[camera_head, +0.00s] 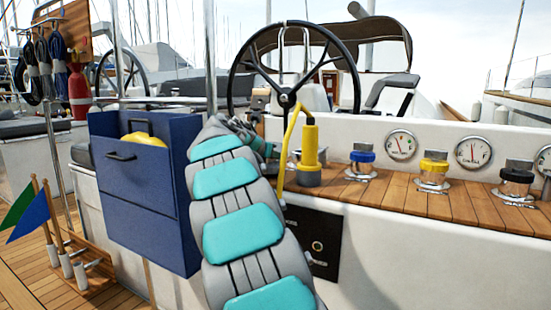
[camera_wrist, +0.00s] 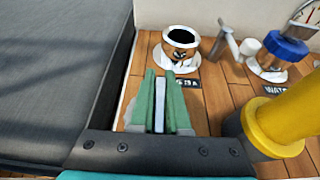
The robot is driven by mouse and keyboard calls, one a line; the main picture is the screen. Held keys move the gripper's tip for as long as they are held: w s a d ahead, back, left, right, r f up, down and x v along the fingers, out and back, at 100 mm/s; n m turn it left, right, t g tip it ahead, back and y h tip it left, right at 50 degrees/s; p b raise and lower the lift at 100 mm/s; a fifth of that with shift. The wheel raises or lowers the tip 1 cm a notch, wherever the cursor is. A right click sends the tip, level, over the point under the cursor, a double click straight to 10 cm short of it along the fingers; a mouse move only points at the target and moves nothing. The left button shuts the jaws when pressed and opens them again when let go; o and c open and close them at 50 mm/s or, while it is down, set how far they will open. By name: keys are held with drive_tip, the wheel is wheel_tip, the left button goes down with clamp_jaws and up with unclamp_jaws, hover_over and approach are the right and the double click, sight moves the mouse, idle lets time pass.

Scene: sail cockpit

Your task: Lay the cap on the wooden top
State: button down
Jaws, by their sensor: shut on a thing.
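My gripper (camera_wrist: 160,100) has its green fingers closed on a narrow pale upright piece (camera_wrist: 159,103), which looks like the tab of the cap. The rest of the cap is mostly hidden by the fingers and the gripper body. It is over the wooden top (camera_wrist: 215,95); whether it touches the wood I cannot tell. Just beyond the fingers is an open round filler (camera_wrist: 181,47) with a dark hole. In the head view my gripper (camera_head: 262,148) is largely hidden behind my arm, and the wooden top (camera_head: 400,193) runs to the right.
A yellow cylinder (camera_head: 309,147) on a grey base stands close to the right of my gripper. Beyond it are blue (camera_head: 362,157), yellow (camera_head: 434,167) and black (camera_head: 517,175) capped fillers. A blue box (camera_head: 150,200) is at left. A steering wheel (camera_head: 288,97) stands behind.

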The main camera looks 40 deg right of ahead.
drive_tip(key=shift+f, duration=0.1)
drive_tip(key=c, duration=0.9)
unclamp_jaws()
drive_tip(key=shift+a+r, duration=0.25)
drive_tip(key=p+v, duration=0.1)
drive_tip(key=v, duration=1)
drive_tip(key=shift+s+a+p, duration=0.2)
drive_tip(key=shift+s+p, duration=0.05)
drive_tip(key=shift+p, duration=0.1)
